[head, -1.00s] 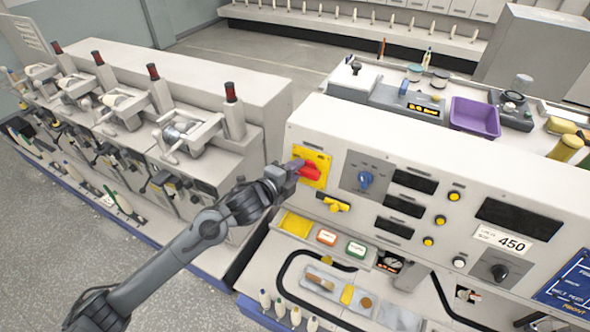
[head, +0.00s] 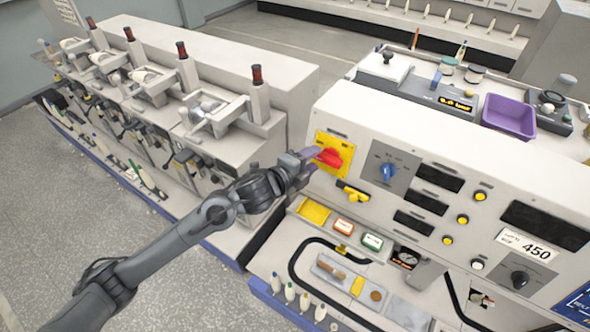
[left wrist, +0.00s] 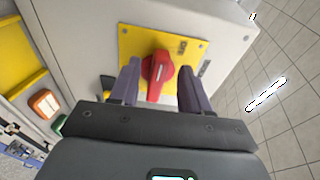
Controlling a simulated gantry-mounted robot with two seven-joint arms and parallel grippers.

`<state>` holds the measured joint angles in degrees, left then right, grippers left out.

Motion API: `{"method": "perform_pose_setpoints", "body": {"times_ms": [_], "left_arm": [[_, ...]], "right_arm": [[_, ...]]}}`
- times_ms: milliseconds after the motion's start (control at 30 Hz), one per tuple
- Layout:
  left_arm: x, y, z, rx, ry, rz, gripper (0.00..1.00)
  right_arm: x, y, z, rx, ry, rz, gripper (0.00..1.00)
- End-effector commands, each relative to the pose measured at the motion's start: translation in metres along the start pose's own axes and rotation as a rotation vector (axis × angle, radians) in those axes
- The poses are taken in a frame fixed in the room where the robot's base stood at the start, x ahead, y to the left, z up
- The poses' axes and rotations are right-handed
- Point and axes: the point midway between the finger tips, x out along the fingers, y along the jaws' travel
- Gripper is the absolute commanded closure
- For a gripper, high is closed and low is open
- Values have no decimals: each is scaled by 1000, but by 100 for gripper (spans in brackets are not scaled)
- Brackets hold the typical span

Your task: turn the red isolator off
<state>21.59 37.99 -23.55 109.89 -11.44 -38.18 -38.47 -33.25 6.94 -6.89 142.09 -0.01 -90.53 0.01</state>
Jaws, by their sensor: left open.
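The red isolator handle (head: 329,157) sits on a yellow plate (head: 338,141) at the left end of the control panel's front. In the left wrist view the red handle (left wrist: 158,74) stands out from the yellow plate (left wrist: 188,46). My left gripper (head: 313,159) is at the handle in the head view. In the left wrist view its two fingers (left wrist: 155,84) are open, one on each side of the handle, with gaps showing between. I cannot tell how deep the fingertips reach. My right gripper is not in view.
A yellow lever (head: 353,193) sticks out just below the plate. A blue rotary knob (head: 388,172) is to the right. A purple bin (head: 509,117) stands on top behind.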

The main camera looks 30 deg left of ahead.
Motion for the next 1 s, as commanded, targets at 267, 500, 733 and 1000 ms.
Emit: {"method": "perform_pose_setpoints", "body": {"times_ms": [267, 500, 733, 1000], "left_arm": [[-49, 2, 1, 3, 0, 1, 53], [-74, 2, 0, 1, 0, 2, 53], [-79, 0, 0, 0, 0, 0, 53], [-79, 0, 0, 0, 0, 0, 53]], "right_arm": [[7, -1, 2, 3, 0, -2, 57], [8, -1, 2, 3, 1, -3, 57], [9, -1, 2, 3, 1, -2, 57], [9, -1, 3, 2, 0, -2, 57]]}}
